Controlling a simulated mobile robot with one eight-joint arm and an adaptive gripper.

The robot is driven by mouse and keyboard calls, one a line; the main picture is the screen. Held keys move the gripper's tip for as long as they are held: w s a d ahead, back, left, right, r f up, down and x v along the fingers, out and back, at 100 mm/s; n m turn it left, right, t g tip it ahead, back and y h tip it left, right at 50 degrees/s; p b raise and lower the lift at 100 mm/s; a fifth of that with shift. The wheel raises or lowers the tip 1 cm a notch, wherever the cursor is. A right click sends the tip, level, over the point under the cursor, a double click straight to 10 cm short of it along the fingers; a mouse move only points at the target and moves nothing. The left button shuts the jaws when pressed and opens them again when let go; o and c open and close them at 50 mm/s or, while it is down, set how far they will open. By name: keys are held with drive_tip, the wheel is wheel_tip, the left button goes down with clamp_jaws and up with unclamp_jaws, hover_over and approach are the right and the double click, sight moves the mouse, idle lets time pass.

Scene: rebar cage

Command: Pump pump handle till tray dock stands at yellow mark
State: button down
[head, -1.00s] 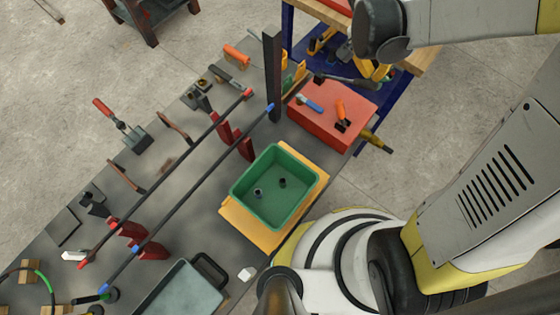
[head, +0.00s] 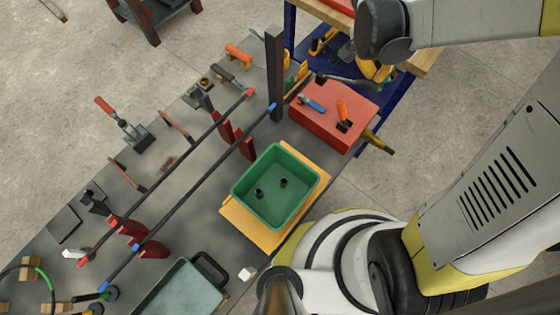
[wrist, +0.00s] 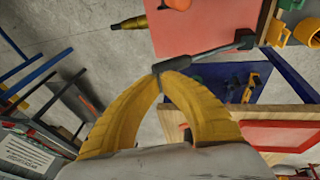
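The pump handle (head: 343,79) is a dark lever running from near the dark upright post (head: 275,75) toward my gripper. In the wrist view the handle (wrist: 208,52) crosses from upper right to my fingertips. My gripper (wrist: 165,72) has its yellow fingertips together around the handle's end; in the head view it is partly hidden by my arm. A red flat-topped block (head: 320,122), possibly the tray dock, stands beside the post with tools on top. Its top also shows in the wrist view (wrist: 205,30). Small yellow parts show by the post; I cannot tell which is the yellow mark.
A green tray (head: 240,188) sits on a yellow board (head: 250,228) at the bench's near edge. Two long bars (head: 190,195) on red supports and several tools lie on the grey bench. A blue frame (head: 290,20) with a wooden top stands behind the red block.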

sight(377, 89)
drive_tip(key=shift+s+d+f+b, duration=0.1)
drive_tip(key=shift+d+f+b, duration=0.05)
drive_tip(key=shift+f+b, duration=0.15)
drive_tip(key=shift+s+d+f+b, duration=0.1)
drive_tip(key=shift+f+b, duration=0.1)
drive_tip(key=shift+f, duration=0.15)
drive_tip(key=shift+s+d+f+b, duration=0.2)
drive_tip(key=shift+d+f+b, duration=0.05)
drive_tip(key=shift+f+b, duration=0.35)
drive_tip(key=shift+s+d+f+b, duration=0.2)
drive_tip(key=shift+d+f+b, duration=0.1)
drive_tip(key=shift+f+b, duration=0.3)
drive_tip(key=shift+f, duration=0.15)
drive_tip(key=shift+s+d+f+b, duration=0.15)
drive_tip(key=shift+d+f+b, duration=0.05)
drive_tip(key=shift+f+b, duration=0.3)
